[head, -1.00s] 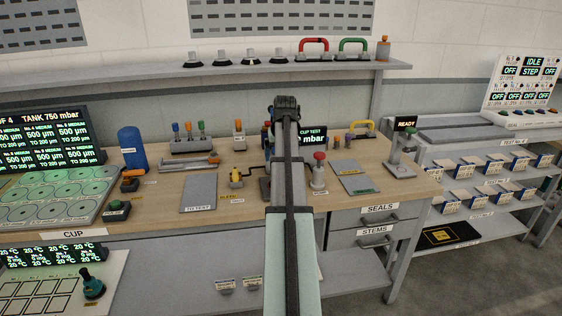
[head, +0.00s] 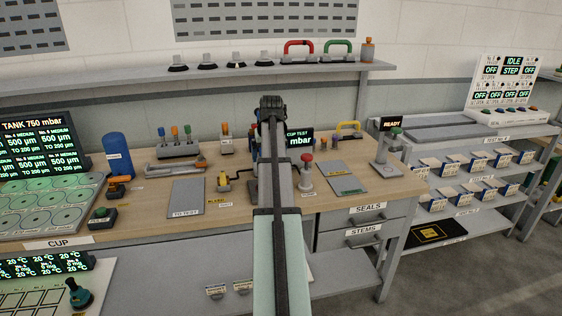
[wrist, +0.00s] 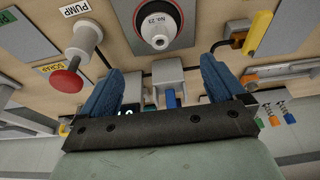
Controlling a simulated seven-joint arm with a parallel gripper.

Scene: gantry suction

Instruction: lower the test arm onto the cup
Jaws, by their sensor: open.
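In the wrist view my gripper (wrist: 162,70) is open and empty, with its two blue fingers apart. Beyond the fingers a white round cup (wrist: 160,18) marked No. 23 sits on a dark seat. Between the fingers are a grey block and a blue upright piece (wrist: 171,98), which appears to be the test arm's grip; I cannot tell whether the fingers touch it. In the head view my arm covers the cup and most of the test station, and the fingers are hidden. The CUP TEST display (head: 299,139) shows just right of my arm.
The red-topped PUMP knob (wrist: 68,80) stands close beside one finger; it also shows in the head view (head: 307,160). A yellow-handled tool (head: 224,181) lies left of my arm. A grey TO TEST mat (head: 187,198) is empty. A READY stand (head: 390,150) is at right.

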